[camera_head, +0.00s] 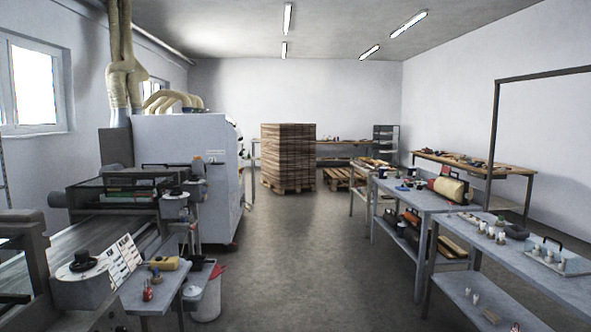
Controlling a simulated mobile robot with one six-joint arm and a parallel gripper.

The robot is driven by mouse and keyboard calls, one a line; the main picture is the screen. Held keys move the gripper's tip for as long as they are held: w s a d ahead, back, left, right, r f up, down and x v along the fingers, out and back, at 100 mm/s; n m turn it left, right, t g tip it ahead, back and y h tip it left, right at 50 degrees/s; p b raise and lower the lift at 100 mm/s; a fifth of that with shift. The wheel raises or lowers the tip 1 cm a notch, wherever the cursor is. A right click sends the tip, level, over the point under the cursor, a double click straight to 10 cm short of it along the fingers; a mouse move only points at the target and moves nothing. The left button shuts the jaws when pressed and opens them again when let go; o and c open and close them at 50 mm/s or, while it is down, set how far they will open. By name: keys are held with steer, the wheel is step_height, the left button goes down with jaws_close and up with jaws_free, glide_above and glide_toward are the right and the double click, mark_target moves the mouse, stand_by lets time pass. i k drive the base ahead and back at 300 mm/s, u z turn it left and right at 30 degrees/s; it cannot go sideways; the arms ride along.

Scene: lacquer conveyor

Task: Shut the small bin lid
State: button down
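A small pale bin (209,303) stands on the floor at the lower left, close beside the small grey side table of the machine. Its upper part is partly hidden by the table and by grey parts above it. A red item (218,270) shows at its rim. I cannot make out the lid or tell how far it stands open. My gripper is not in view.
The conveyor machine (185,165) fills the left side, with its grey side table (150,291) in front holding small items. Grey workbenches (455,214) line the right. A wood stack (287,155) on a pallet stands at the back. The floor (300,260) between is clear.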

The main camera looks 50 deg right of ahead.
mark_target(445, 169)
steer(key=z, duration=4.7)
steer(key=i, duration=6.15)
steer(key=u, duration=0.05)
